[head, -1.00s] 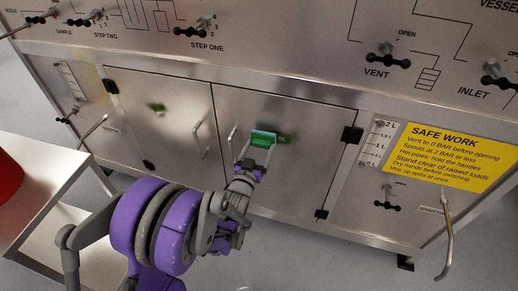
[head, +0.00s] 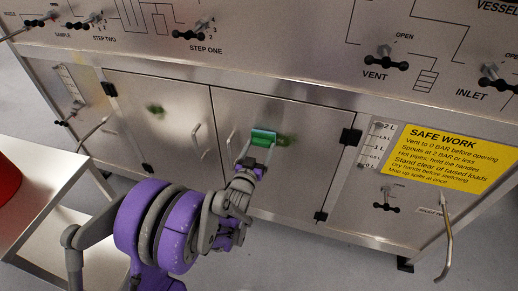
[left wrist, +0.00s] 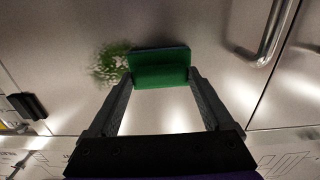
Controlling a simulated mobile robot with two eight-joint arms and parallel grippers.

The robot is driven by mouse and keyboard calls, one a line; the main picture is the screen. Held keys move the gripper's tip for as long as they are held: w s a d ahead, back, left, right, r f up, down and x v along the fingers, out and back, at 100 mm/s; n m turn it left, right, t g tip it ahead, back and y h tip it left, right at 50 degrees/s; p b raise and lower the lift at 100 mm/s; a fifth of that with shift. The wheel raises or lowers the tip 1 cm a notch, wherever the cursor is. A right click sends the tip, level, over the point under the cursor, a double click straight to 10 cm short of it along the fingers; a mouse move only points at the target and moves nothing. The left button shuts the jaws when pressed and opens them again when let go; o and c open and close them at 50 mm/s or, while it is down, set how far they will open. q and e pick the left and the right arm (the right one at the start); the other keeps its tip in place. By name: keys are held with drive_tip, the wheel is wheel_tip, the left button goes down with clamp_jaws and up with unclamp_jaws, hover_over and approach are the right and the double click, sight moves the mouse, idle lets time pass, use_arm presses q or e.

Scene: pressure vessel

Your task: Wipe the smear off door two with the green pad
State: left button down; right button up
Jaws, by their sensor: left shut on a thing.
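The green pad (head: 263,137), with a teal edge, is held at the right-hand cabinet door (head: 280,170). My left gripper (head: 254,152) is shut on it. In the left wrist view the pad (left wrist: 160,70) sits between the two fingertips (left wrist: 160,78), flat side to the door; I cannot tell whether it touches. A green smear (head: 285,141) shows just right of the pad in the head view. In the left wrist view the smear (left wrist: 112,62) shows left of the pad, which hides part of that area. My right gripper is out of view.
The left-hand door (head: 170,125) has another green smear (head: 156,110). Bar handles (head: 231,140) stand out near where the doors meet. A white table (head: 62,165) with a red object (head: 8,180) is at the left. A yellow sign (head: 435,158) and bent pipe (head: 447,245) are at right.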

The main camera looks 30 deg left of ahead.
use_arm(q)
drive_tip(key=shift+w, duration=0.2)
drive_tip(key=shift+w+d+b, duration=0.25)
drive_tip(key=shift+d+b, duration=0.5)
drive_tip(key=shift+d, duration=0.3)
drive_tip(key=shift+w+d+b, duration=0.25)
drive_tip(key=shift+d+b, duration=0.5)
drive_tip(key=shift+d, duration=0.25)
drive_tip(key=shift+w+d+b, duration=0.25)
drive_tip(key=shift+d+b, duration=0.5)
drive_tip(key=shift+d, duration=0.3)
drive_tip(key=shift+w+d, duration=0.2)
drive_tip(key=shift+d, duration=0.6)
drive_tip(key=shift+w+d, duration=0.2)
drive_tip(key=shift+d, duration=0.75)
drive_tip(key=shift+w+d, duration=0.2)
drive_tip(key=shift+d, duration=0.75)
drive_tip(key=shift+w, duration=0.1)
drive_tip(key=shift+a, duration=0.1)
